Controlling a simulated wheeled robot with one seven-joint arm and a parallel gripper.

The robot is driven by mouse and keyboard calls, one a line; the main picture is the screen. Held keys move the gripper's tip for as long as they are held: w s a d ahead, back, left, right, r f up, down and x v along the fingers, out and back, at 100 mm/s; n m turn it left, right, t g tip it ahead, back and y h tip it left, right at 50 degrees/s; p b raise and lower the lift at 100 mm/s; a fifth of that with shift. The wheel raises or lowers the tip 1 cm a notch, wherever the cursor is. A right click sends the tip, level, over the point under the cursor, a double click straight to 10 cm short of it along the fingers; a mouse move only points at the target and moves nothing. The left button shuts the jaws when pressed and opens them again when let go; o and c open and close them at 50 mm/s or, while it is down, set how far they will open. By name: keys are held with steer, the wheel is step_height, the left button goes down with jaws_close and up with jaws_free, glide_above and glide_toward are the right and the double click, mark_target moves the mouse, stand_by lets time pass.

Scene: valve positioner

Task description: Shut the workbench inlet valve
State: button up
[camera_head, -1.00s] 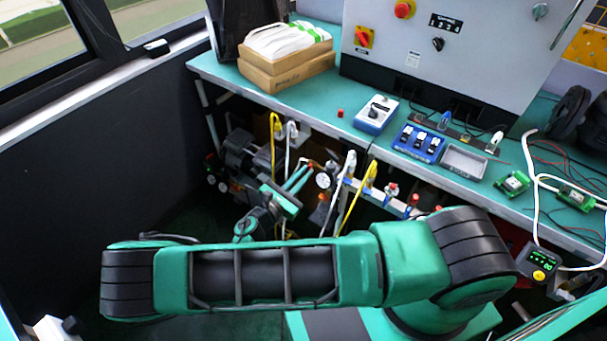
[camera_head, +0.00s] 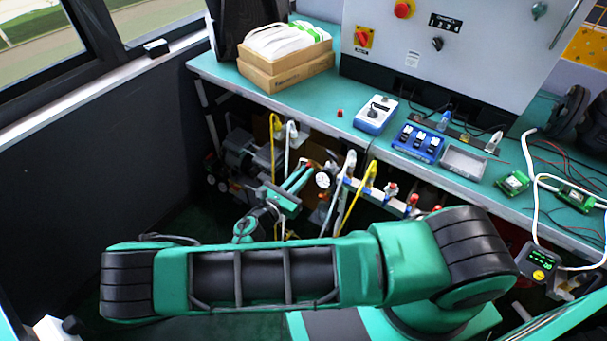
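The teal workbench (camera_head: 440,178) runs across the picture, with pipework and valves under its front edge. Small red-topped fittings (camera_head: 390,189) sit on this pipework, right of the yellow hose (camera_head: 350,208). I cannot tell which part is the inlet valve. A round white-faced gauge (camera_head: 323,180) sits below the bench. My gripper (camera_head: 303,173) is beneath the bench edge, just left of the gauge. Its teal fingers point up and to the right. Their tips are small and crowded by the pipework, so I cannot tell their opening or any contact.
A cardboard box (camera_head: 288,75) of white items, a blue-white meter (camera_head: 376,115), a blue switch block (camera_head: 418,142) and a grey tray (camera_head: 464,162) stand on the bench. A grey control panel (camera_head: 455,45) stands behind. A dark wall (camera_head: 95,160) bounds the left side.

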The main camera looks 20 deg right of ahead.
steer(key=o, duration=0.4)
steer(key=shift+w+a+r, duration=0.1)
steer(key=shift+w+a, duration=0.1)
steer(key=shift+a, duration=0.05)
steer(key=shift+c, duration=0.2)
steer(key=shift+s+d, duration=0.1)
steer(key=shift+s, duration=0.1)
steer(key=v, duration=1)
steer(key=shift+a, duration=0.35)
steer(key=shift+s, duration=0.1)
